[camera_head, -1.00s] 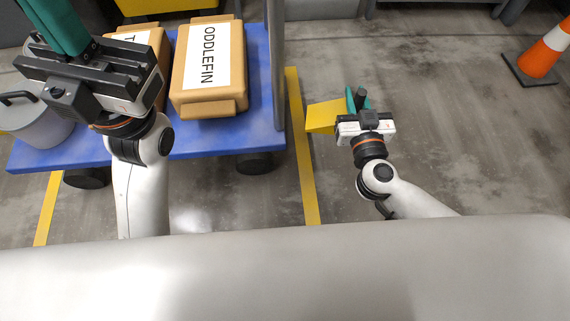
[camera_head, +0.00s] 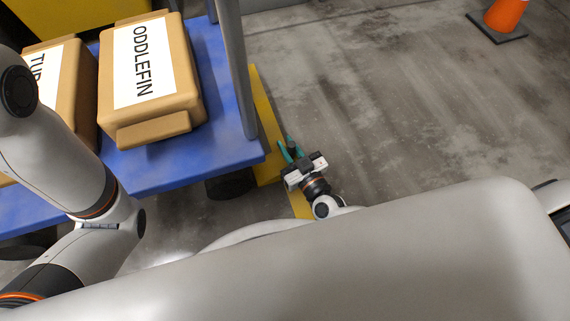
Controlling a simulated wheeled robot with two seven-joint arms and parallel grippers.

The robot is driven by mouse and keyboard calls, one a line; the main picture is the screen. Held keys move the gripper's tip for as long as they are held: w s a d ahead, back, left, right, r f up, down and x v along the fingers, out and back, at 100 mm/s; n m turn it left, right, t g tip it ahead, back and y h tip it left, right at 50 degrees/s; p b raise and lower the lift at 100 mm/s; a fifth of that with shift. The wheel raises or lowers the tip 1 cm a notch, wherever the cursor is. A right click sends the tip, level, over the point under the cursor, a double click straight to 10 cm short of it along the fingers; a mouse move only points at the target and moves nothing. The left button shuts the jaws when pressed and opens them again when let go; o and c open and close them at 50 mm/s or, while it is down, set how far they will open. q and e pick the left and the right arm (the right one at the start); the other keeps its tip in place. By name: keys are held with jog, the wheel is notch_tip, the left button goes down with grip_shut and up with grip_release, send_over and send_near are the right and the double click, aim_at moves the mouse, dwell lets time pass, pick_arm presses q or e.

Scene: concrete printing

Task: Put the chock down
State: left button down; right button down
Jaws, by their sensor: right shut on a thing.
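The yellow chock (camera_head: 267,172) is low by the floor, at the right end of the blue cart (camera_head: 190,160), close to the dark cart wheel (camera_head: 230,187). It overlaps the yellow floor line in the picture, so its outline is hard to make out. My right gripper (camera_head: 289,153), with teal fingers, is shut on the chock from its right side. I cannot tell whether the chock touches the floor or the wheel. My left arm crosses the left side, and its gripper is out of view.
The cart carries tan bags, one labelled ODDLEFIN (camera_head: 150,75), and has a grey upright post (camera_head: 237,70) at its right end. A yellow floor line (camera_head: 262,105) runs beside the cart. An orange cone (camera_head: 504,15) stands far right. The concrete floor between is clear.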

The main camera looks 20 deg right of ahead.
notch_tip(320, 180, down, 7)
jog(key=b, duration=0.5)
jog(key=shift+r, duration=0.4)
jog(key=shift+f, duration=0.15)
jog(key=c, duration=1.7)
grip_release()
jog(key=shift+f, duration=0.1)
jog(key=o, duration=0.4)
jog(key=shift+r, duration=0.2)
